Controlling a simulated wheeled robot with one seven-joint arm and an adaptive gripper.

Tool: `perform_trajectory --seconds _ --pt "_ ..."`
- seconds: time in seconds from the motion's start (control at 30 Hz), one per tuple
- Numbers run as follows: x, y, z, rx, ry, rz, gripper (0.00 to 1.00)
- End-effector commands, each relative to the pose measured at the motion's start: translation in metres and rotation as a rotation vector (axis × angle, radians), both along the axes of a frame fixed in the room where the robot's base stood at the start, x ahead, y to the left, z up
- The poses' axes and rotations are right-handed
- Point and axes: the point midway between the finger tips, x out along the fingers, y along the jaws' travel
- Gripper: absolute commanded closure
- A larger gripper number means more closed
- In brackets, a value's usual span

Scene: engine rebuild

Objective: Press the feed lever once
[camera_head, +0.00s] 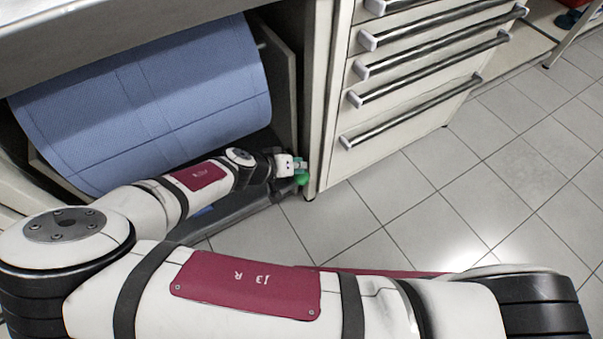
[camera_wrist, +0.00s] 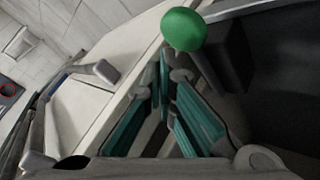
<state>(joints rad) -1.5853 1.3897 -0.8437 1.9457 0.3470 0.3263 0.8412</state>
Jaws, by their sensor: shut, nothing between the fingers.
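The feed lever's round green knob (camera_head: 303,180) shows at the lower right corner of the paper dispenser, beside the cabinet's front edge. In the wrist view the green knob (camera_wrist: 184,29) sits just beyond my fingertips, in front of a dark block-like part. My gripper (camera_head: 299,166) is shut and empty, with teal finger pads, right at the knob in the head view. The wrist view shows my gripper (camera_wrist: 168,76) with its tips close below the knob; I cannot tell whether they touch. Most of the lever's arm is hidden.
A large blue paper roll (camera_head: 145,100) lies in the dispenser, left of my wrist. A white drawer cabinet (camera_head: 335,130) with several long handles stands close on the right. The tiled floor (camera_head: 440,190) is clear in front. A worktop edge (camera_head: 90,40) hangs above the roll.

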Motion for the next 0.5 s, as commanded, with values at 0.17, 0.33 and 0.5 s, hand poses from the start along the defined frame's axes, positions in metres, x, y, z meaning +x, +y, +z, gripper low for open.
perform_trajectory --seconds 0.17,0.33,0.5 --pt "0.000 0.000 0.000 0.000 0.000 0.000 1.00" --pt "0.000 0.000 0.007 0.000 0.000 0.000 1.00" --pt "0.000 0.000 0.023 0.001 -0.001 -0.001 1.00"
